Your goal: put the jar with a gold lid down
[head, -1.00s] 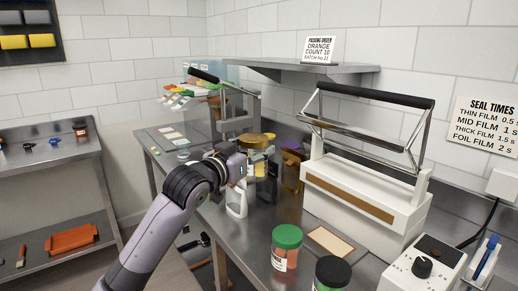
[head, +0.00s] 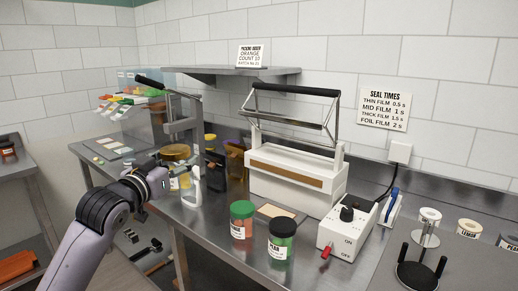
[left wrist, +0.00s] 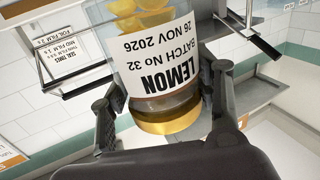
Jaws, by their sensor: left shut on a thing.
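The jar with a gold lid (head: 176,153) is in my left gripper (head: 168,181), above the near left part of the steel bench. In the left wrist view, the jar (left wrist: 155,75) is clear, with yellow pieces inside and a white LEMON label. Its gold lid (left wrist: 168,121) shows toward the palm. The two dark fingers stand on either side of the jar and grip it. Whether its base touches the bench is hidden. My right gripper is not in view.
A white spray bottle (head: 190,190) stands close by the held jar. A green-lidded jar (head: 242,220) and a pear jar (head: 282,240) stand nearer the front edge. The white sealer (head: 297,178) is behind them. A black pronged piece (head: 418,274) is at lower right.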

